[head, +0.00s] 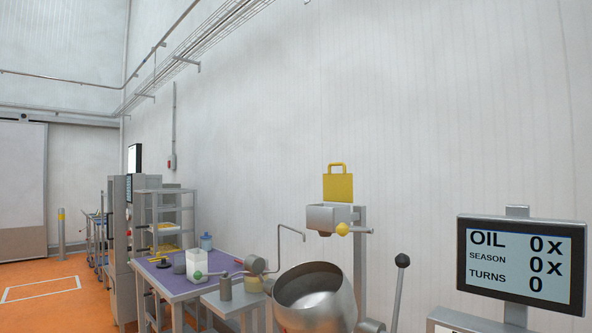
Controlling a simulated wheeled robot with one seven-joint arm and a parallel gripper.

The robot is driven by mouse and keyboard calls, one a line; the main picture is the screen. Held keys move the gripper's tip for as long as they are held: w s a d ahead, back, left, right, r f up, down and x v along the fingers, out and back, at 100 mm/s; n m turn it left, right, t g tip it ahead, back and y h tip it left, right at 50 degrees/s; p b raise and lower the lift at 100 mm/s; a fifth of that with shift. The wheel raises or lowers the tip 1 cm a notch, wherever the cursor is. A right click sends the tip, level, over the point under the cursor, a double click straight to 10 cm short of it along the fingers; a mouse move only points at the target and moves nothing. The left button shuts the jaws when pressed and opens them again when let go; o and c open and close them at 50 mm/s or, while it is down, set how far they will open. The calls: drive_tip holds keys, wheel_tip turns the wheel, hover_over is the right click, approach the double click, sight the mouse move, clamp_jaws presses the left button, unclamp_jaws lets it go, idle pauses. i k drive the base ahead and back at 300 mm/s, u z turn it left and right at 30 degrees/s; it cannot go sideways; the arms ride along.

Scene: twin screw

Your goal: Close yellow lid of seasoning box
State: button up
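The yellow lid (338,187) of the seasoning box stands upright, open, with its yellow loop handle on top. The grey seasoning box (326,217) is below it, mounted on a grey post (360,245) against the wall. A yellow ball knob (342,229) sits at the box's lower right side on a short rod. The inside of the box is mostly hidden by its front wall. My gripper does not show in the head view.
A large metal drum (314,297) stands below the box, with a black-knobbed lever (402,261) to its right. A screen (521,262) reads oil 0x, season 0x, turns 0. A purple-topped table (178,279) with several items stands left. Orange floor (42,272) is open at far left.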

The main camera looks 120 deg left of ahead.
sight(338, 187)
drive_tip(key=u, duration=3.3)
drive_tip(key=i, duration=1)
drive_tip(key=z, duration=0.05)
drive_tip(key=k, duration=0.9)
drive_tip(key=z, duration=0.1)
